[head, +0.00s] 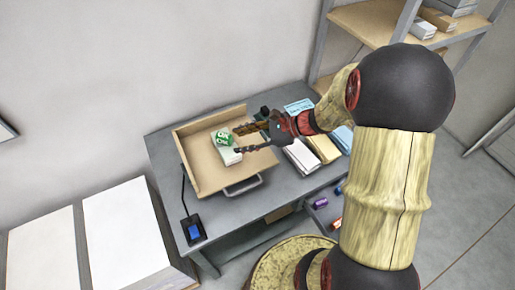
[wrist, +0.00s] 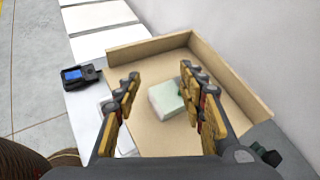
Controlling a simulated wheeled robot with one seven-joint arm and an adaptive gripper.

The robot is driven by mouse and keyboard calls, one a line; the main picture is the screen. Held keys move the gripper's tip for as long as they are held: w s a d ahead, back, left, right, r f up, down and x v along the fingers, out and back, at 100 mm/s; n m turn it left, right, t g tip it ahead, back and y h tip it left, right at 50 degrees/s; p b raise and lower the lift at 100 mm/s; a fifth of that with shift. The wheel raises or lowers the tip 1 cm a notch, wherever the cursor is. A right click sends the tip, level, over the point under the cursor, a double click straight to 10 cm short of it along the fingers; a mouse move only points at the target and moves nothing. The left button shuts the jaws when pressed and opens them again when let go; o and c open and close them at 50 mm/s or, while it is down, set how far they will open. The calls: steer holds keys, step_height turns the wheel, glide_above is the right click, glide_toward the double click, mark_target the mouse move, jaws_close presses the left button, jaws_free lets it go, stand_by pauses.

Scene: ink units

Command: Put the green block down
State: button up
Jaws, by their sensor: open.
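A pale green block (head: 229,156) lies in a shallow wooden tray (head: 206,177) on the grey table. A darker green rounded thing with white marks (head: 223,138) is right beside the block, at its far side. My gripper (head: 238,140) reaches over the tray from the right, with its fingers apart and nothing held between them. In the wrist view the pale block (wrist: 164,99) shows between the open fingers (wrist: 160,75), beyond them on the tray floor (wrist: 150,135). The right finger hides part of the green thing; whether a finger touches the block I cannot tell.
A black device with a blue screen (head: 194,230) sits at the table's front left corner. White and tan packs (head: 302,156) lie right of the tray. A shelf (head: 372,22) stands behind right; white-topped boxes (head: 125,232) stand left.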

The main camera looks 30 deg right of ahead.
steer(key=s+a+r+n+g+h, duration=0.2)
steer(key=s+a+r+n+g, duration=0.2)
steer(key=s+a+r+n, duration=0.3)
steer(key=s+d+r+n+t+h, duration=0.2)
steer(key=s+d+r+n+h, duration=0.2)
steer(key=s+r+n+h, duration=0.4)
steer(key=s+r+n, duration=0.1)
steer(key=s+n, duration=0.4)
steer(key=n, duration=0.2)
steer(key=shift+r+t, duration=0.15)
steer(key=shift+t, duration=0.15)
